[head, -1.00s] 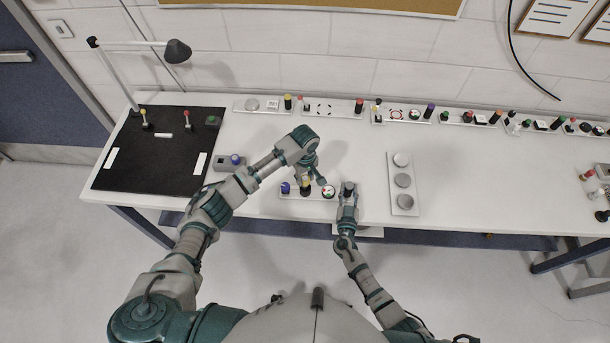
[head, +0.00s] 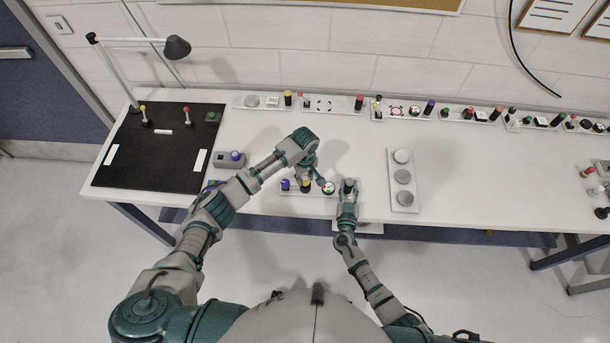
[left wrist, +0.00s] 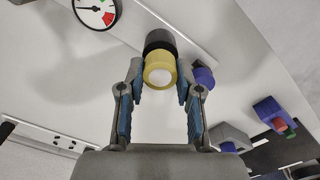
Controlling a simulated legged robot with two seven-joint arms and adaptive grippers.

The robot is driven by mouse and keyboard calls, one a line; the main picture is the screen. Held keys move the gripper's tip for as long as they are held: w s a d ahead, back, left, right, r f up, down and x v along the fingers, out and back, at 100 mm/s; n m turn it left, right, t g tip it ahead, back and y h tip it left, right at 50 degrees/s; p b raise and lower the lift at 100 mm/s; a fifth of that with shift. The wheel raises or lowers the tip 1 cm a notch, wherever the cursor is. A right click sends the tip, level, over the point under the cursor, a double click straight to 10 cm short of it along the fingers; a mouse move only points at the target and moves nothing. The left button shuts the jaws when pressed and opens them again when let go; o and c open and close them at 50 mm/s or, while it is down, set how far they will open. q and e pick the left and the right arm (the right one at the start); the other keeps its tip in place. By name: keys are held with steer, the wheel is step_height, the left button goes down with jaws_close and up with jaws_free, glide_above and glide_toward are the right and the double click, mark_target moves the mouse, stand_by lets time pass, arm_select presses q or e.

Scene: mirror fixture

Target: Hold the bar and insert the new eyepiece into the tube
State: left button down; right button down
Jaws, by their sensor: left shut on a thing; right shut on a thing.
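The white bar (head: 292,194) lies near the table's front edge, carrying a blue knob (head: 285,184), a dark tube with a yellow eyepiece, and a round gauge (head: 328,187). My left gripper (head: 313,178) reaches in above the bar. In the left wrist view its fingers sit on both sides of the yellow eyepiece (left wrist: 159,70), which is in line with the black tube (left wrist: 160,41). I cannot tell how deep it sits. My right gripper (head: 348,187) is shut on the bar's right end, which it mostly hides.
A grey block with a blue knob (head: 231,159) stands left of the bar. A white plate with round discs (head: 402,204) lies to the right. A black mat (head: 140,170) with a lamp (head: 177,47) is at the left. Several part-carrying bars line the wall.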

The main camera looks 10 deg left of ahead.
mark_target(305, 178)
arm_select(q)
steer(key=shift+f, duration=0.45)
steer(key=c, duration=0.7)
jaws_free()
steer(key=shift+r, duration=0.1)
step_height(305, 178, up, 12)
steer(key=shift+f, duration=0.2)
